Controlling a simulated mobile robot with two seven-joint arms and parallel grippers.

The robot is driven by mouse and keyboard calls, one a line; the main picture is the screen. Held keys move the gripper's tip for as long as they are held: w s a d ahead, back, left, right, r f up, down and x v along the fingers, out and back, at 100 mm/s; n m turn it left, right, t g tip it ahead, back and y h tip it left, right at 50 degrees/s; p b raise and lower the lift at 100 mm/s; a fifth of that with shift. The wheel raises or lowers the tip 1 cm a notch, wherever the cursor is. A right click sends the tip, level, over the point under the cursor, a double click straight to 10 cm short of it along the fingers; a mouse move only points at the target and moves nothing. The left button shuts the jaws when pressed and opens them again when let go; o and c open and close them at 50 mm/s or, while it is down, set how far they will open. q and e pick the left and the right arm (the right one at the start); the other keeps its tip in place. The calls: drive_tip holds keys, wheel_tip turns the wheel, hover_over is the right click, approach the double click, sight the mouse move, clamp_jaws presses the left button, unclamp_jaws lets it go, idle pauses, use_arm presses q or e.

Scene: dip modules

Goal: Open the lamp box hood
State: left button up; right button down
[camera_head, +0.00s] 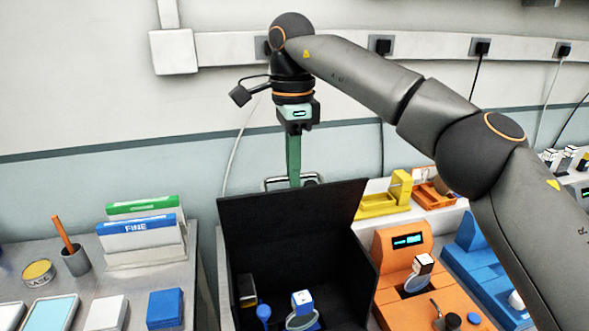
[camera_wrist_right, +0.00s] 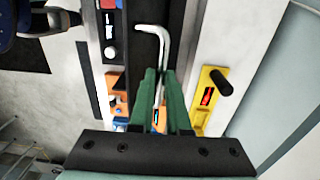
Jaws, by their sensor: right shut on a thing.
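The black lamp box (camera_head: 362,262) stands at the lower middle of the head view. Its black hood (camera_head: 290,215) is raised, with the panel upright at the back, and the inside of the box shows from the front. A metal bar handle (camera_head: 272,181) sits behind the hood's top edge. My right gripper (camera_head: 293,182) points down there, its green fingers shut on the handle. In the right wrist view, the pale bent handle (camera_wrist_right: 150,30) runs between the green fingers (camera_wrist_right: 160,78). The fingertips are partly hidden behind the hood in the head view. My left gripper is not in view.
Inside the box are a blue-and-white cube (camera_head: 302,300) and a blue spoon-like item (camera_head: 264,312). An orange module (camera_head: 400,300) stands close on the right, with a yellow tray (camera_head: 378,206) behind. File boxes (camera_head: 140,232) and a pencil cup (camera_head: 76,262) stand left.

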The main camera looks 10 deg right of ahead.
drive_tip(key=shift+w+f, duration=0.2)
drive_tip(key=shift+f, duration=0.05)
idle(0.4)
drive_tip(key=c, duration=0.9)
unclamp_jaws()
drive_tip(key=shift+w+d, duration=0.1)
drive_tip(key=shift+w, duration=0.05)
drive_tip(key=shift+r, duration=0.1)
drive_tip(key=shift+r, duration=0.1)
drive_tip(key=s+a+r, duration=0.1)
drive_tip(key=s+r, duration=0.3)
drive_tip(key=s+a+r, duration=0.1)
drive_tip(key=s+r, duration=0.3)
drive_tip(key=s, duration=0.1)
drive_tip(key=s+a+r, duration=0.1)
drive_tip(key=s+r, duration=0.3)
drive_tip(key=s, duration=0.1)
drive_tip(key=shift+r+b, duration=0.4)
